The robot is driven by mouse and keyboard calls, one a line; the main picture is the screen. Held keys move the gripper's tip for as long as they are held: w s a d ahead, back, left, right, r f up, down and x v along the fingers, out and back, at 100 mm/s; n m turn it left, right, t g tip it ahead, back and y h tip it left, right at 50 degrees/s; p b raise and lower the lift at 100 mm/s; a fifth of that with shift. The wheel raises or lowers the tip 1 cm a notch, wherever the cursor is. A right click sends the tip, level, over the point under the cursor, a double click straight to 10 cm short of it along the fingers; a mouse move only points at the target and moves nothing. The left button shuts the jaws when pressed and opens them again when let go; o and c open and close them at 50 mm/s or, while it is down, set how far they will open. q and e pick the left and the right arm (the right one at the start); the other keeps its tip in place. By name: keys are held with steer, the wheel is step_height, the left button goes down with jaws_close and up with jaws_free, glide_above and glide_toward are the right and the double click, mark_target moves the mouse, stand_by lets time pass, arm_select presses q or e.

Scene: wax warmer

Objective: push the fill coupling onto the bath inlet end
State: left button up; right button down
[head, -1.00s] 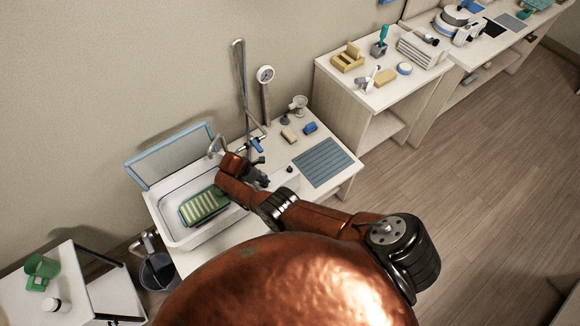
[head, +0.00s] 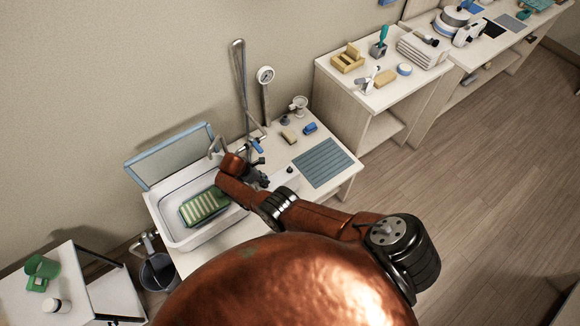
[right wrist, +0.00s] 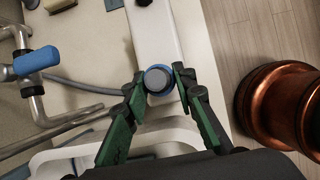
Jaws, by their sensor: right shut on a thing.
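The fill coupling (right wrist: 158,80), a round piece with a blue collar and grey end, is between the green-padded fingers of my right gripper (right wrist: 156,86), which is shut on it. A grey hose (right wrist: 85,86) runs toward it from the left. In the head view my right gripper (head: 256,168) is over the right rim of the white bath (head: 178,236); the coupling is too small to tell there. Metal pipework with a blue valve handle (right wrist: 37,60) is left of the coupling, apart from it. I cannot clearly tell the inlet end. My left gripper is not in view.
A green slatted rack (head: 204,207) sits in the bath. A blue-framed lid (head: 170,157) stands behind it. A blue-grey mat (head: 322,163) and small items lie on the counter to the right. A dark bucket (head: 159,272) is on the floor.

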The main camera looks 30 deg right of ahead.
steer(key=shift+f+b, duration=1.3)
steer(key=shift+f, duration=0.15)
steer(key=shift+s, duration=0.1)
steer(key=c, duration=1.5)
jaws_free()
steer(key=shift+r, duration=0.15)
steer(key=p+v, duration=0.6)
steer(key=v, duration=0.1)
steer(key=shift+a+r, duration=0.2)
steer(key=shift+r, duration=0.1)
stand_by(0.4)
